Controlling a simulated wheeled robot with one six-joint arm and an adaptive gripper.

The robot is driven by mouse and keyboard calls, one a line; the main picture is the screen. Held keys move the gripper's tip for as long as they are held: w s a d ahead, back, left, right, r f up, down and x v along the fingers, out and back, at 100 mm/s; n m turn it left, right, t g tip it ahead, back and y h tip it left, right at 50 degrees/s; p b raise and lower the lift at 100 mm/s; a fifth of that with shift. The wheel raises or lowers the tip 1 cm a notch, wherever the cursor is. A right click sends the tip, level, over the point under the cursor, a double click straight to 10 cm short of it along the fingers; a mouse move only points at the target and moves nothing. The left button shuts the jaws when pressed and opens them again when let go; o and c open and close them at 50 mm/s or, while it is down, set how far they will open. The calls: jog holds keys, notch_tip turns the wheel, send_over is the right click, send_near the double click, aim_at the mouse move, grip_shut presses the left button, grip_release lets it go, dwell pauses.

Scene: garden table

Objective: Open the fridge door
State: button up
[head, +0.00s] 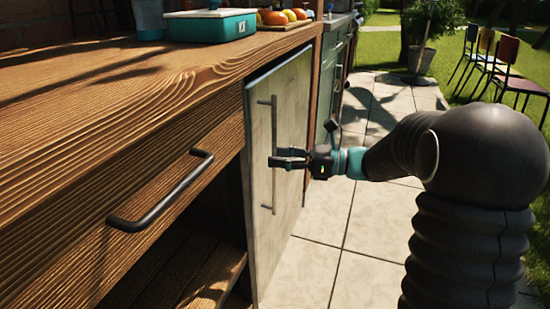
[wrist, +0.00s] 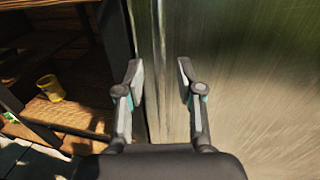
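The fridge door (head: 292,125) is a pale grey-green panel set in the wooden counter. A slim vertical bar handle (head: 274,120) runs down its left part. My gripper (head: 275,159) is at the middle of this handle, its fingers pointing left. In the wrist view, my gripper (wrist: 160,72) has its two fingers apart, one on each side of the upright bar (wrist: 160,35). Gaps show between bar and fingers, so it is not gripped. The door surface (wrist: 250,70) fills the right of that view.
Left of the door is an open wooden shelf (head: 172,283) under a drawer with a dark handle (head: 160,195); a yellow cup (wrist: 50,88) stands there. A teal box (head: 211,25) and fruit tray (head: 285,22) sit on the counter (head: 110,75). The paving (head: 350,250) in front is clear.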

jog(key=shift+w+a, duration=0.15)
jog(key=shift+a, duration=0.65)
jog(key=shift+c, duration=0.3)
grip_shut()
jog(key=shift+d, duration=0.15)
